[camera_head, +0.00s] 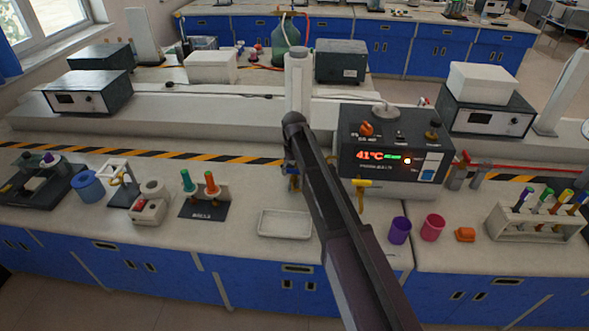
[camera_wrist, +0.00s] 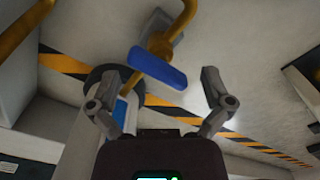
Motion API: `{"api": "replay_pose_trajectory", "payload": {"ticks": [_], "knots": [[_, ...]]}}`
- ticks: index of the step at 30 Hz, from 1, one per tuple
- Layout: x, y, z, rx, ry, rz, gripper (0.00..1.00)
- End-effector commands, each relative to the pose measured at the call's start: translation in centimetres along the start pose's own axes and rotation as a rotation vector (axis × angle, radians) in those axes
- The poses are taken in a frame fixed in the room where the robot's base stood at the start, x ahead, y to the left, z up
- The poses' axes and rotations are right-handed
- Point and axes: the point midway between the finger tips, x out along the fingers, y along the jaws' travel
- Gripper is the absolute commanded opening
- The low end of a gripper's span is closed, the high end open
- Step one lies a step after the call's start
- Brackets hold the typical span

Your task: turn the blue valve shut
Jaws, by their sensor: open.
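The blue valve handle (camera_wrist: 158,68) is a flat blue lever on a brass-yellow pipe (camera_wrist: 160,43) in the wrist view. It lies slanted, ahead of my gripper and between the lines of its two fingers. My gripper (camera_wrist: 160,84) is open, its fingers wide apart with nothing held. I cannot tell how far the lever is from the fingertips. In the head view my arm hides most of this area; a small blue and yellow part (camera_head: 293,182) shows just left of the arm, perhaps the valve.
A dark heater box with a 41°C display (camera_head: 392,157) stands right of my arm. A white tray (camera_head: 285,236) lies at the bench front. A purple cup (camera_head: 400,230) and a pink cup (camera_head: 432,227) stand right. A test-tube rack (camera_head: 535,224) is at far right.

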Motion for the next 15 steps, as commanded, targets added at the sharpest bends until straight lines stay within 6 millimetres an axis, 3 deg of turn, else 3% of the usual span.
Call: {"api": "replay_pose_trajectory", "payload": {"ticks": [5, 15], "knots": [[0.0, 0.0, 0.0, -0.114, 0.000, 0.000, 1.00], [-3.2, 0.0, 0.0, -0.122, 0.000, 0.000, 1.00]]}}
